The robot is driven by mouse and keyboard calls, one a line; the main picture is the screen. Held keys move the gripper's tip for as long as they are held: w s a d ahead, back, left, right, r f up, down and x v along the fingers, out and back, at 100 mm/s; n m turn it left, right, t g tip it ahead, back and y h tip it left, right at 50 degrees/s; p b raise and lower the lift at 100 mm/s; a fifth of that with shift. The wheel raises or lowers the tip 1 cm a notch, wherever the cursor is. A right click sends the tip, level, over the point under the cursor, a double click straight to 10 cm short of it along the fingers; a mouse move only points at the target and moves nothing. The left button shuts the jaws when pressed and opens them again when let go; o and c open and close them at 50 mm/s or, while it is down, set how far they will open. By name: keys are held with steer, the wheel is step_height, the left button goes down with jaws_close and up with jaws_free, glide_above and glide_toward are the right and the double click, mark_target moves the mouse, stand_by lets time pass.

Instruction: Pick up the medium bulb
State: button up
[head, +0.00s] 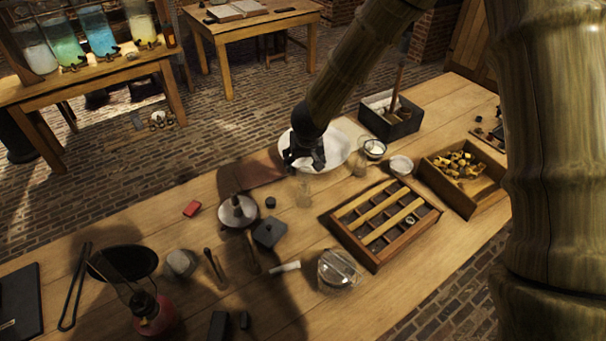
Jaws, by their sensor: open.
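I cannot single out a medium bulb for certain. A small pale round object (410,220) sits in a right-hand compartment of the wooden divided tray (347,243); it is too small to tell what it is. My gripper (304,163) is open and looks empty, pointing down in front of the white basin (336,157). It hides part of the basin, and its height above the bench is hard to judge.
A crate of yellowish pieces (430,180) and a dark box (372,122) stand right and behind. A glass jar (338,272), a dark lidded box (270,232), a metal pan (238,211) and a red burner (153,314) stand nearer. Bare bench lies at front right.

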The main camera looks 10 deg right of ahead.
mark_target(305, 168)
steer(key=shift+s+f, duration=0.15)
steer(key=shift+f, duration=0.3)
steer(key=shift+s+r, duration=0.1)
steer(key=shift+s, duration=0.2)
steer(key=x, duration=0.4)
steer(key=w+x, duration=0.1)
steer(key=x, duration=0.1)
steer(key=shift+w+d, duration=0.25)
steer(key=shift+f, duration=0.25)
steer(key=shift+s+f, duration=0.1)
steer(key=shift+s, duration=0.2)
steer(key=shift+w+f, duration=0.4)
steer(key=shift+s+r, duration=0.25)
steer(key=c, duration=0.8)
steer(key=shift+w+f, duration=0.1)
steer(key=shift+c, duration=0.2)
